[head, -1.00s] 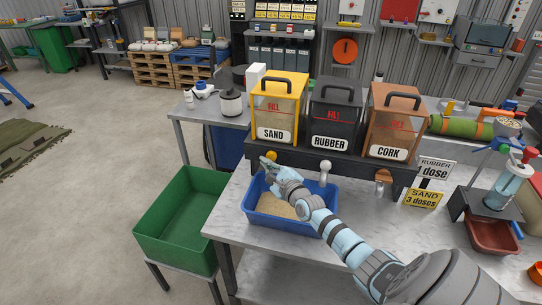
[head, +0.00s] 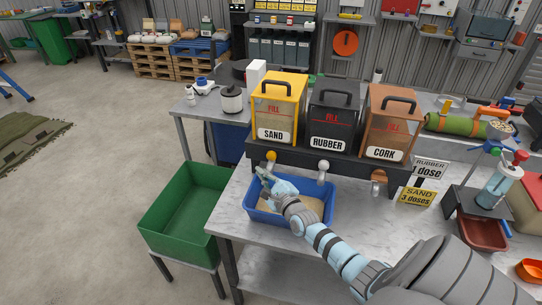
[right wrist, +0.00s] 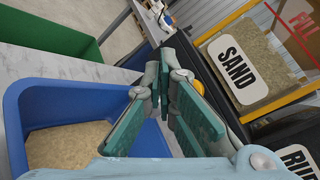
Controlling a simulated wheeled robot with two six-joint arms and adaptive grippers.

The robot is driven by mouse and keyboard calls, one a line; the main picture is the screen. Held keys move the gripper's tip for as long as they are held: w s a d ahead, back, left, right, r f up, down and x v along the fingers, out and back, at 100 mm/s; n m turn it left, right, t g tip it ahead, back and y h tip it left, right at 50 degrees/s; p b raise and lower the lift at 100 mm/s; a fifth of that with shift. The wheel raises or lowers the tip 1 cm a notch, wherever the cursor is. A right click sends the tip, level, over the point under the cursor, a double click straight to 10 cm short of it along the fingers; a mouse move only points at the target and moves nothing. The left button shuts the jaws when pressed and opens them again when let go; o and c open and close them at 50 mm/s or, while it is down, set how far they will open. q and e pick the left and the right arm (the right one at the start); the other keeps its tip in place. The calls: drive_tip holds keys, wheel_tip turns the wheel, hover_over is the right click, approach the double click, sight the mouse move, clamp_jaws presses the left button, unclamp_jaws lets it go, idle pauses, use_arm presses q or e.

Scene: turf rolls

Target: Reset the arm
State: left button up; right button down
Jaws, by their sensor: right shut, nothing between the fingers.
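My right gripper (head: 264,173) is shut and empty. It reaches over the blue tray (head: 249,208), just below the yellow knob (head: 271,156) of the sand dispenser (head: 280,101). In the right wrist view the gripper fingers (right wrist: 162,85) point toward the bench's far edge, with the blue tray (right wrist: 70,84) at lower left and the sand dispenser (right wrist: 245,65) at right. The tray holds tan sand (right wrist: 70,147). My left gripper is not in view.
The rubber dispenser (head: 333,113) and cork dispenser (head: 391,122) stand beside the sand one. A green bin (head: 180,250) is left of the bench. Two dose signs (head: 417,197), a red tray (head: 482,234) and a green roll (head: 452,122) are at right. Open floor lies left.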

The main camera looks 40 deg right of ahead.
drive_tip(key=s+a+f+n+y, duration=0.1)
drive_tip(key=a+n, duration=0.1)
drive_tip(key=a+f+n+g+y, duration=0.1)
drive_tip(key=a+n, duration=0.1)
drive_tip(key=s+a+f+n+g, duration=0.1)
drive_tip(key=a+n, duration=0.1)
drive_tip(key=shift+s+a+f+y, duration=0.25)
drive_tip(key=shift+s+f+y, duration=0.1)
drive_tip(key=shift+f+y, duration=0.05)
drive_tip(key=s+a+f+n+g+y, duration=0.1)
drive_tip(key=s+a+f+n+g, duration=0.3)
drive_tip(key=s+n, duration=0.4)
drive_tip(key=s+a+f+n+g, duration=0.1)
drive_tip(key=s+a+n+g, duration=0.2)
drive_tip(key=s+a+n, duration=0.5)
drive_tip(key=s+d+r+n+g+h, duration=0.2)
drive_tip(key=s+n+g, duration=0.35)
drive_tip(key=s, duration=0.85)
wheel_tip(320, 180, down, 20)
drive_tip(key=s+d+n+b, duration=0.1)
drive_tip(key=d+b, duration=0.1)
drive_tip(key=s+d+f+g+b, duration=0.1)
drive_tip(key=s+f, duration=1.4)
drive_tip(key=shift+f, duration=0.2)
